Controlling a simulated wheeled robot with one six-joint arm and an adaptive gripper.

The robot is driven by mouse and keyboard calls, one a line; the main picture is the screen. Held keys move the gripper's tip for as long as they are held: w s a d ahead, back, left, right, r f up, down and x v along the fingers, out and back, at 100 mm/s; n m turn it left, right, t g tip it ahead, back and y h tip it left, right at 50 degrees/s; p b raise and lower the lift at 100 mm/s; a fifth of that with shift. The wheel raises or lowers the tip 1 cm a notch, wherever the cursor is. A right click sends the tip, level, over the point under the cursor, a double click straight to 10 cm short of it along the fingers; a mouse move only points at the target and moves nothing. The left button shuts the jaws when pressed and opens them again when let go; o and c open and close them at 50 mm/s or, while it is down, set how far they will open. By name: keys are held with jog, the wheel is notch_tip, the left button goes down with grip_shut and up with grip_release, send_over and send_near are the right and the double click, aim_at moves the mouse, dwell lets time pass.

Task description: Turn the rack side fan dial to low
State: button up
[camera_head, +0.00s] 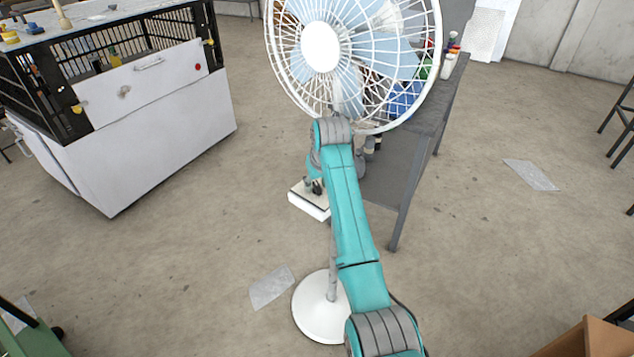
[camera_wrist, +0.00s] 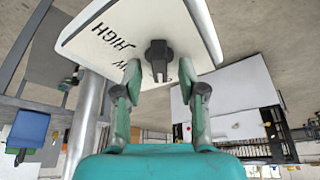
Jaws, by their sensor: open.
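The fan's control box (camera_head: 308,203) is a white panel below the fan head, partly behind my arm in the head view. The wrist view shows its white face (camera_wrist: 90,40) close up, with "HIGH" and part of another word printed on it. The black dial (camera_wrist: 158,52) sticks out of this face, its narrow pointer end toward the bottom of the picture. My gripper (camera_wrist: 160,72) is open, one finger on each side of the dial in the picture, with visible gaps. I cannot tell how deep the fingers reach. The white standing fan (camera_head: 320,47) rises behind my arm.
A grey table (camera_head: 400,185) with bottles and coloured items stands right behind the fan. A white cabinet with a black cage (camera_head: 160,145) stands at left. The fan's round base (camera_head: 312,308) is on the floor. Open floor lies to the right.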

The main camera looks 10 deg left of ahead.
grip_shut()
jog(key=shift+m, duration=0.3)
jog(key=m+h, duration=0.2)
jog(key=m, duration=0.3)
jog(key=m+h, duration=0.2)
jog(key=m, duration=0.4)
dwell(0.6)
grip_release()
